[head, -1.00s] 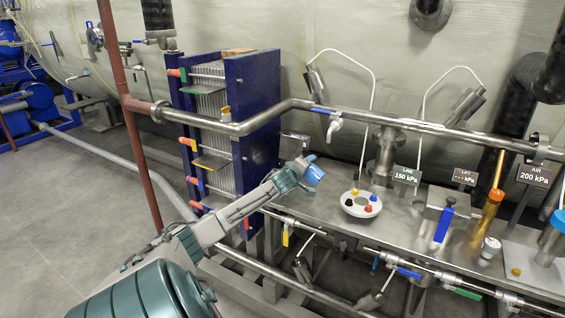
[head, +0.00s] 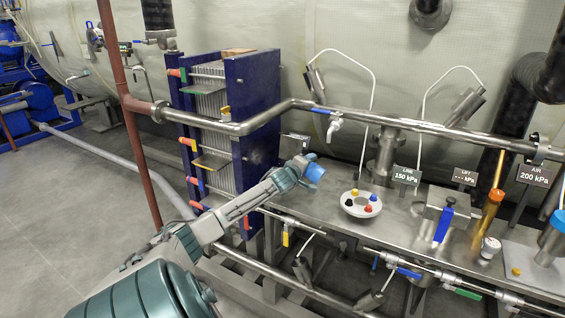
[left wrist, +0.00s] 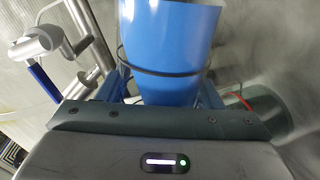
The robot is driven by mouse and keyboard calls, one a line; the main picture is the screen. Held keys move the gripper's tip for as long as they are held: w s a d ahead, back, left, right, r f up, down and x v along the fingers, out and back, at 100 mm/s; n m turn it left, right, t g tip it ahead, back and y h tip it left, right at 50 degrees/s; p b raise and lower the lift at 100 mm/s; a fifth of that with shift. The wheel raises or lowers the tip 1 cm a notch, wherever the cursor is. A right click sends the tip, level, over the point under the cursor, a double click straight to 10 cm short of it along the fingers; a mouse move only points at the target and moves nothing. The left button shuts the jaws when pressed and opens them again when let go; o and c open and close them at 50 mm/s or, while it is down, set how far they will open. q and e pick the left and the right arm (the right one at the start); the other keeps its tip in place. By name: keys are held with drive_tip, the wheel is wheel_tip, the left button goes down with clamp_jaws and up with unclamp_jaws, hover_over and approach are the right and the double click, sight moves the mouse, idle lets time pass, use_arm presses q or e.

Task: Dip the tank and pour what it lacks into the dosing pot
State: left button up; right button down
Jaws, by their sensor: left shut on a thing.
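My left gripper (head: 304,167) is shut on a blue cup-like vessel (head: 315,173), held up in front of the steel bench's left end. In the left wrist view the blue vessel (left wrist: 168,50) sits between the fingers with a dark band around it; its contents are hidden. On the bench's right, an orange-collared upright tube (head: 488,215) has a thin brass rod (head: 498,168) rising from it. A blue-topped steel cylinder (head: 548,247) stands at the right edge. I cannot tell which fitting is the dosing pot. My right gripper is out of view.
A white round holder (head: 352,208) with coloured knobs and a steel box with a blue lever (head: 444,225) stand on the bench (head: 400,232). A steel pipe (head: 420,126) crosses above it. A blue plate stack (head: 252,120) stands behind my left arm. Valved pipes run along the front.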

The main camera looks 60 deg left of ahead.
use_arm(q)
drive_tip(key=shift+s+a+f+n+h, duration=0.1)
drive_tip(key=shift+a+n+h, duration=0.05)
drive_tip(key=shift+a+n, duration=0.15)
drive_tip(key=shift+s+a+f+n+h, duration=0.1)
drive_tip(key=shift+a+n+h, duration=0.05)
drive_tip(key=shift+n, duration=0.25)
idle(1.5)
drive_tip(key=shift+r+n, duration=0.4)
idle(1.1)
